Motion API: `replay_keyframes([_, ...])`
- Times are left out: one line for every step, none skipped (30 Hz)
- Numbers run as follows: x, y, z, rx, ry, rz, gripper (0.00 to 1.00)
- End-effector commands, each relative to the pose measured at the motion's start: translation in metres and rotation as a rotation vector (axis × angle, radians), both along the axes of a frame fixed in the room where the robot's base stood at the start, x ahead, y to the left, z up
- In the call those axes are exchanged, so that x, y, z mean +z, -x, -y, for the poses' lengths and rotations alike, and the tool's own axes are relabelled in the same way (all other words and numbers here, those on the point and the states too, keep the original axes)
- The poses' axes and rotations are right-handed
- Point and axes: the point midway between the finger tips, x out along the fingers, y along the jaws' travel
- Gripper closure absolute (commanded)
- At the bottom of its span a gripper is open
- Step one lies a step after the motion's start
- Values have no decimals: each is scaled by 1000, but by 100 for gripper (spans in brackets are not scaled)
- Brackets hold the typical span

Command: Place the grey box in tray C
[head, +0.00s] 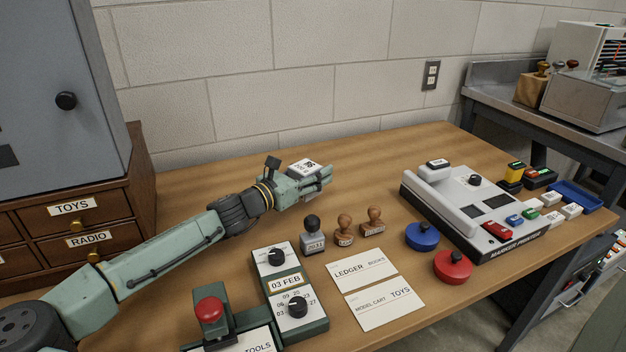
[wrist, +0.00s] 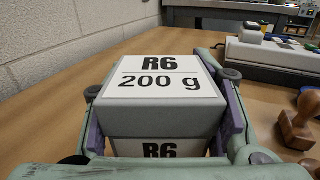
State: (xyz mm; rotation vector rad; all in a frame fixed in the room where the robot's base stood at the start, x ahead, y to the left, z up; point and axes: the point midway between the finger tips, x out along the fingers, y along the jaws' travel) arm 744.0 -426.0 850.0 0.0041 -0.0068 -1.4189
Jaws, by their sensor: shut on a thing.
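The grey box (wrist: 160,118) has a white label reading R6 200 g on top and another R6 label on its near side. In the wrist view it sits between both finger pads of my gripper (wrist: 165,140), which is shut on it. In the head view my gripper (head: 318,178) is over the back middle of the wooden table, with the labelled box top (head: 304,168) showing between its fingers. I cannot tell how high the box is above the table. I see no tray marked C in either view.
Stamps (head: 344,230), two cards (head: 366,273), blue (head: 422,236) and red (head: 453,266) round pads and a white machine (head: 478,205) stand to the right. A dial block (head: 290,290) and a red-knobbed device (head: 210,312) are in front. Drawers (head: 85,225) stand left. The table's back is clear.

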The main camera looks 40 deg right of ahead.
Motion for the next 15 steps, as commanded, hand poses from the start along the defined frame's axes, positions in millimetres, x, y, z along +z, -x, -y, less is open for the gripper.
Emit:
replay_keyframes([-1,-1,2,0,0,-1,82])
replay_keyframes([-4,-1,2,0,0,-3,82])
replay_keyframes([-8,-1,2,1,0,-4,82])
replay_keyframes([-13,-1,2,1,0,-5,82])
replay_keyframes([-17,-1,2,2,0,-6,82])
replay_keyframes([-22,-1,2,3,0,-4,82])
replay_keyframes([-26,-1,2,2,0,-4,82])
replay_keyframes([-29,-1,2,2,0,-4,82])
replay_keyframes([-32,-1,2,2,0,-2,82])
replay_keyframes([-34,-1,2,1,0,-1,82])
replay_keyframes([-35,-1,2,1,1,-1,82])
replay_keyframes([-35,-1,2,1,1,0,82])
replay_keyframes([-35,-1,2,1,1,0,82])
replay_keyframes([-35,-1,2,1,1,0,82])
replay_keyframes([-35,-1,1,1,1,0,82])
